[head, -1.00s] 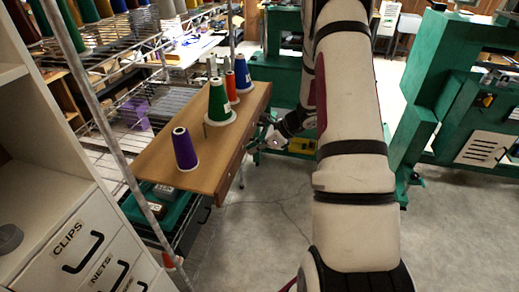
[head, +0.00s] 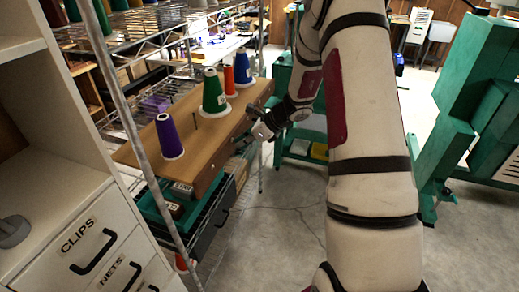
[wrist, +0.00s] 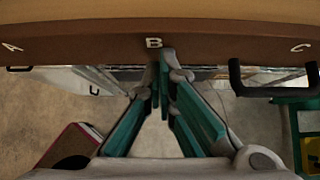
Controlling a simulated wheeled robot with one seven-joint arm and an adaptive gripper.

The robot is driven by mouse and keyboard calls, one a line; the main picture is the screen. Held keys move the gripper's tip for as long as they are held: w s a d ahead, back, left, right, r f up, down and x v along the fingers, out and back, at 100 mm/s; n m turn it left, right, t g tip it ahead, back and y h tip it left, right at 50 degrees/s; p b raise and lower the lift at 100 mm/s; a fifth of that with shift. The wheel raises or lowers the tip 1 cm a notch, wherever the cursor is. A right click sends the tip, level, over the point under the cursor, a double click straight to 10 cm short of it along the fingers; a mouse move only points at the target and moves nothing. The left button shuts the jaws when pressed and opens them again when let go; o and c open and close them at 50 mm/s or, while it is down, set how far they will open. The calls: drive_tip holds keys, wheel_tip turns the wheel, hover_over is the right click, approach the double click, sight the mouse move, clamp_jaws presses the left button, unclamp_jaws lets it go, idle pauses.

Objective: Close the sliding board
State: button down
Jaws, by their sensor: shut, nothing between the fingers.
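The sliding board (head: 150,140) is a brown wooden board on the wire rack, its front edge facing the aisle. A purple cone (head: 168,138), a green cone (head: 213,93), an orange cone (head: 229,80) and a blue cone (head: 243,68) stand upright on it. In the wrist view, the board's front face (wrist: 100,45) carries the letters A, B and C. My gripper (wrist: 163,62) is shut and empty, its fingertips at the front face by B, apparently touching it. In the head view my gripper (head: 262,133) is at the board's right side.
A white cabinet (head: 88,245) labelled CLIPS and NETS stands at the near left, beside a slanted metal post (head: 130,130). Green machinery (head: 450,120) stands at right. The concrete floor between is clear.

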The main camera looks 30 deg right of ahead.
sight(216, 133)
drive_tip(key=w+a+b, duration=0.1)
drive_tip(key=w+a, duration=0.1)
drive_tip(key=w+a+b, duration=0.1)
drive_tip(key=w+a, duration=0.1)
drive_tip(key=w, duration=0.1)
drive_tip(key=w+a+b, duration=0.1)
drive_tip(key=w+a, duration=0.1)
drive_tip(key=shift+w, duration=0.35)
drive_tip(key=shift+w+a, duration=0.35)
drive_tip(key=shift+w, duration=0.05)
drive_tip(key=shift+a+r, duration=0.1)
